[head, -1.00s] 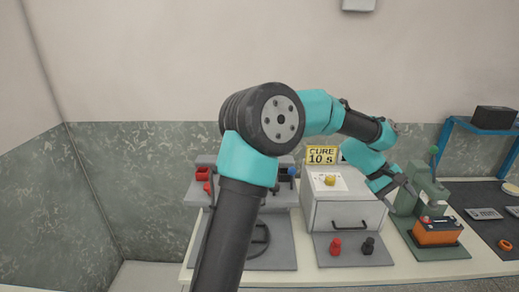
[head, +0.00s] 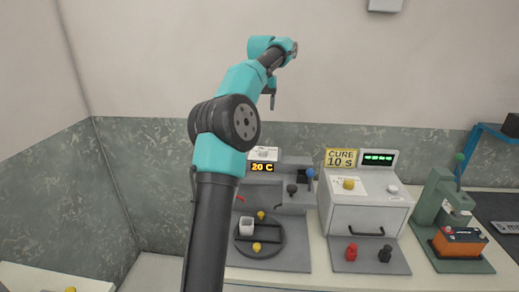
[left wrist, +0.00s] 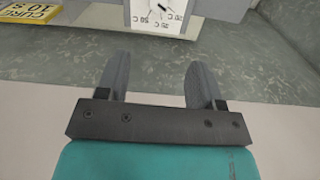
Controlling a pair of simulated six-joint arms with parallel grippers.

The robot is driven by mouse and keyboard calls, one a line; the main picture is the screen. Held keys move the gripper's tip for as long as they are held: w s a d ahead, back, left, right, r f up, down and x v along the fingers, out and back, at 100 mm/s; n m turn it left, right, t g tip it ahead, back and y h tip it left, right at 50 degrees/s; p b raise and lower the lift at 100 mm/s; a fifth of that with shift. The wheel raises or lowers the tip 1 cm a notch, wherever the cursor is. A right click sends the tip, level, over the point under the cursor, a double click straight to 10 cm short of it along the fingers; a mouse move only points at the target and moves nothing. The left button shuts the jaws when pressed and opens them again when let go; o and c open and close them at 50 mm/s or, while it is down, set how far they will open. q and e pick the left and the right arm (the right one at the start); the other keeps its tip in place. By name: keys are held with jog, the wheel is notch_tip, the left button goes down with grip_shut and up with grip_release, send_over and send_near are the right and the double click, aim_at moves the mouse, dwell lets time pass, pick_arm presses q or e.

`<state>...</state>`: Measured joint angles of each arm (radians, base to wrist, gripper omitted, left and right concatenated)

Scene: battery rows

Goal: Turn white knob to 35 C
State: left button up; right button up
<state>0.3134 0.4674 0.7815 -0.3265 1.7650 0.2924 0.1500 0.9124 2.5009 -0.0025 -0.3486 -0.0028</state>
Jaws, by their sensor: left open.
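The white dial plate (head: 266,153) sits at the top of the grey machine, above an orange display (head: 262,168) that reads 20 C. The knob on it is too small in the head view to read its direction. In the left wrist view the dial plate (left wrist: 149,24) is cut off at the top edge, with printed temperature marks and a dark pointer line. My left gripper (head: 272,101) hangs in the air above the machine, pointing down. Its two fingers (left wrist: 157,76) are apart and empty, away from the dial. My right gripper is out of view.
Right of the machine stands a white box (head: 367,213) with a yellow knob (head: 348,184), another white knob (head: 392,189) and a CURE 10 S sign (head: 340,158). A green press (head: 433,200) and an orange battery (head: 459,241) are further right.

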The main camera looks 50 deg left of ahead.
aim_at(263, 149)
pick_arm(q)
jog(key=shift+f, duration=0.15)
notch_tip(263, 149, down, 17)
jog(key=shift+w+d+f, duration=0.1)
jog(key=shift+w+d, duration=0.05)
dwell(0.9)
jog(key=shift+c, duration=0.4)
jog(key=c, duration=0.8)
jog(key=shift+c, duration=0.2)
